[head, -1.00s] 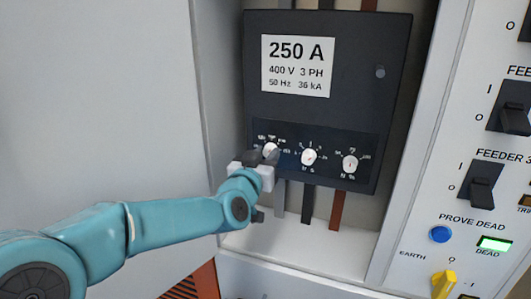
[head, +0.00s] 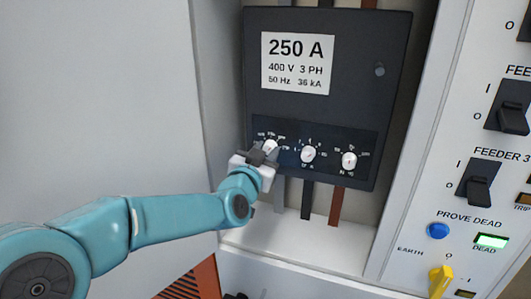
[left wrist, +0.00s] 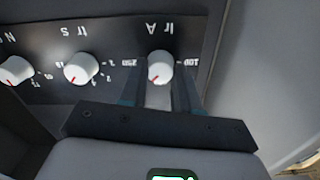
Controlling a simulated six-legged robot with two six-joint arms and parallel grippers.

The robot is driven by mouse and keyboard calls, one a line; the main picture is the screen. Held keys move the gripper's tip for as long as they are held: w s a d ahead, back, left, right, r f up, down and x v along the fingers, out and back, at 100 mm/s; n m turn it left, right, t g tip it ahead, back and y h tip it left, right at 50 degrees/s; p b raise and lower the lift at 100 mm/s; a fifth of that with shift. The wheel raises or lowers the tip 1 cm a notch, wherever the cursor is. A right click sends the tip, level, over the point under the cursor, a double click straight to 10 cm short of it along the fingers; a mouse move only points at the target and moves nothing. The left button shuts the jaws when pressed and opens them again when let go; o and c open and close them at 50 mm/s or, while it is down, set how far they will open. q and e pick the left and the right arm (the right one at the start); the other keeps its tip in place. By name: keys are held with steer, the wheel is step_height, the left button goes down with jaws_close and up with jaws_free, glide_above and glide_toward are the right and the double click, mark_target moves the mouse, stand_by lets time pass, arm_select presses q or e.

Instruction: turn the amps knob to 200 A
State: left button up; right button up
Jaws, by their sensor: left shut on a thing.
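The amps knob (head: 270,146) is the leftmost of three white knobs on the black breaker's lower panel in the head view. It also shows upside down in the left wrist view (left wrist: 160,65), under the label "Ir A", with "250" on its left and "100" on its right. Its red mark points down and slightly left there. My left gripper (head: 265,152) is shut on this knob, its fingers on both sides of it in the wrist view (left wrist: 160,88). The fingers partly hide the knob and its scale in the head view. My right gripper is not in view.
Two other white knobs, a middle one (head: 308,154) and a right one (head: 349,160), sit close beside. The breaker (head: 340,110) carries a 250 A label (head: 297,63). A white panel with feeder switches (head: 478,185) and a lit green DEAD lamp (head: 491,241) stands right.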

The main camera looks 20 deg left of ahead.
arm_select(q)
steer(key=o, duration=1.1)
steer(key=shift+c, duration=0.2)
steer(key=s+b, duration=0.1)
steer(key=s, duration=1.5)
steer(key=shift+s+a, duration=0.15)
steer(key=shift+a, duration=0.1)
